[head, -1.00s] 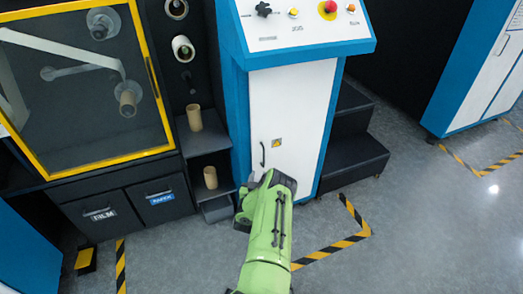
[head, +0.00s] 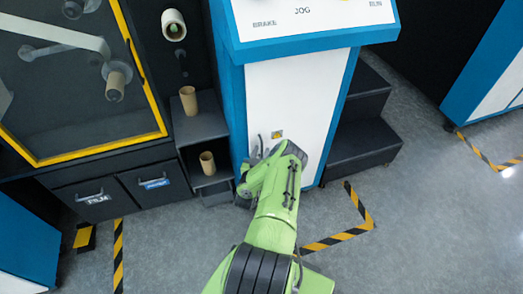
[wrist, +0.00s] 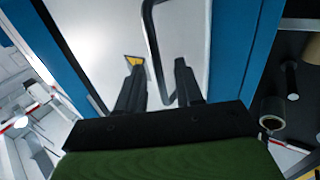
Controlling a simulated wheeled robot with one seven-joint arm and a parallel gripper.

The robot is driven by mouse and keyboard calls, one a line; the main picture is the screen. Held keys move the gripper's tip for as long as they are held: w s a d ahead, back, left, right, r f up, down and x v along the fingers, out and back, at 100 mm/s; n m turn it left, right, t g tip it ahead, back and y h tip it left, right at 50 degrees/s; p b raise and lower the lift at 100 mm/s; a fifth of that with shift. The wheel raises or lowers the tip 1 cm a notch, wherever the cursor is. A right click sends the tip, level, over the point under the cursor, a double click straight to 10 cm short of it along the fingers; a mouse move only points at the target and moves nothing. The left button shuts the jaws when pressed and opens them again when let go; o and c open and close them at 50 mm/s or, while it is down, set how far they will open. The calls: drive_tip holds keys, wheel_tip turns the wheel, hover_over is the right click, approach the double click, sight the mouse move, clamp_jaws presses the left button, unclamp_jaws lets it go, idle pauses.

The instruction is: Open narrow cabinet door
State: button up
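The narrow cabinet door (head: 300,95) is the white front panel below the blue-edged control console. It looks shut. Its dark bar handle (head: 261,142) is near the door's lower left edge, partly hidden by my arm. In the wrist view the handle (wrist: 151,35) runs down between the two black fingers of my gripper (wrist: 158,70). The fingers are apart, with a gap visible between them and the bar. In the head view my gripper (head: 256,158) is close to the door, its fingers mostly hidden behind my green wrist.
Black steps (head: 360,145) stand right of the cabinet. A dark shelf with cardboard cores (head: 189,100) stands to its left, beside the drawers (head: 90,198). Yellow-black tape (head: 335,240) marks the open grey floor.

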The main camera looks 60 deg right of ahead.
clamp_jaws()
idle(1.3)
